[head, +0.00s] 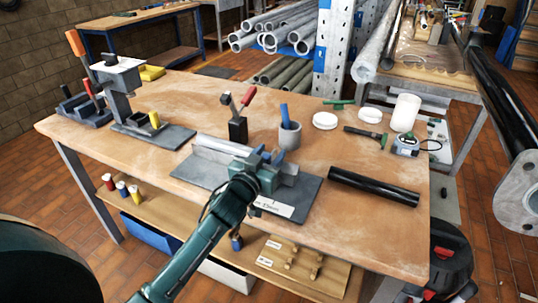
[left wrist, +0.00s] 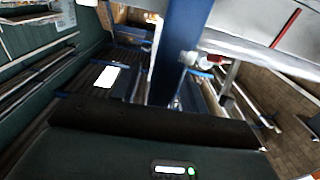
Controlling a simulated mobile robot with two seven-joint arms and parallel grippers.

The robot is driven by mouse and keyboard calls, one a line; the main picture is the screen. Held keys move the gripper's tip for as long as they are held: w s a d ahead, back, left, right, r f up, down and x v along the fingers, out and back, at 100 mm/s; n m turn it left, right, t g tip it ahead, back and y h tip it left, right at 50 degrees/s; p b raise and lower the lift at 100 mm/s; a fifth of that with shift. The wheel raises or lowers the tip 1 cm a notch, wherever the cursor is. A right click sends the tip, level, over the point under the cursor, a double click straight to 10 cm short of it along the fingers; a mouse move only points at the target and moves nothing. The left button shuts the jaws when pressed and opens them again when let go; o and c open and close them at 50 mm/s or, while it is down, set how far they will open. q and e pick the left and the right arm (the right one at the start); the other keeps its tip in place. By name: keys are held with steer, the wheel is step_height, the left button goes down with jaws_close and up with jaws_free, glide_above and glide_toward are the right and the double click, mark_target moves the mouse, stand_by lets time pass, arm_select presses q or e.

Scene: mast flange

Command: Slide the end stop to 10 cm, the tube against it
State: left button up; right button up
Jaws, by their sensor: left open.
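A grey base plate (head: 303,203) with a light metal rail (head: 222,146) lies in the middle of the workbench. A white label (head: 273,207) is on its front edge; its text is too small to read. My left gripper (head: 268,162) is open over the right part of the rail and covers much of it. A grey block (head: 286,170) shows beside it; I cannot tell if this is the end stop. A black tube (head: 373,186) lies on the bench to the right, apart from the plate. In the left wrist view a blue bar (left wrist: 180,50) and a red line on a pale surface (left wrist: 286,28) show close up.
A drill-like stand (head: 120,98) is at left. A dark pole with a flange (head: 519,195) is at right. The front right bench is clear.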

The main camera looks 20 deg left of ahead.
arm_select(q)
steer(key=s+b, duration=0.1)
steer(key=s, duration=1.2)
steer(key=shift+a, duration=0.2)
arm_select(e)
steer(key=shift+a, duration=0.25)
arm_select(q)
steer(key=shift+s, duration=0.1)
arm_select(e)
steer(key=shift+d+f, duration=0.1)
steer(key=shift+f, duration=0.05)
arm_select(q)
steer(key=s+d+f+m+g+h+p, duration=0.1)
steer(key=s+d+f+g+p, duration=0.1)
steer(key=s+d+f, duration=0.3)
steer(key=s+d+f+m+g+h+p, duration=0.1)
steer(key=s+d+f+g, duration=0.3)
steer(key=s+f, duration=0.5)
step_height(320, 180, down, 3)
steer(key=shift+s+d+f+m+g+h+p, duration=0.15)
steer(key=shift+s+d+m+g+h+p, duration=0.25)
steer(key=shift+g, duration=0.3)
arm_select(e)
steer(key=shift+s+d+r+g+h, duration=0.15)
steer(key=shift+d+r+g+h, duration=0.15)
steer(key=shift+d, duration=0.45)
arm_select(q)
steer(key=shift+w, duration=0.15)
arm_select(e)
steer(key=shift+r, duration=0.15)
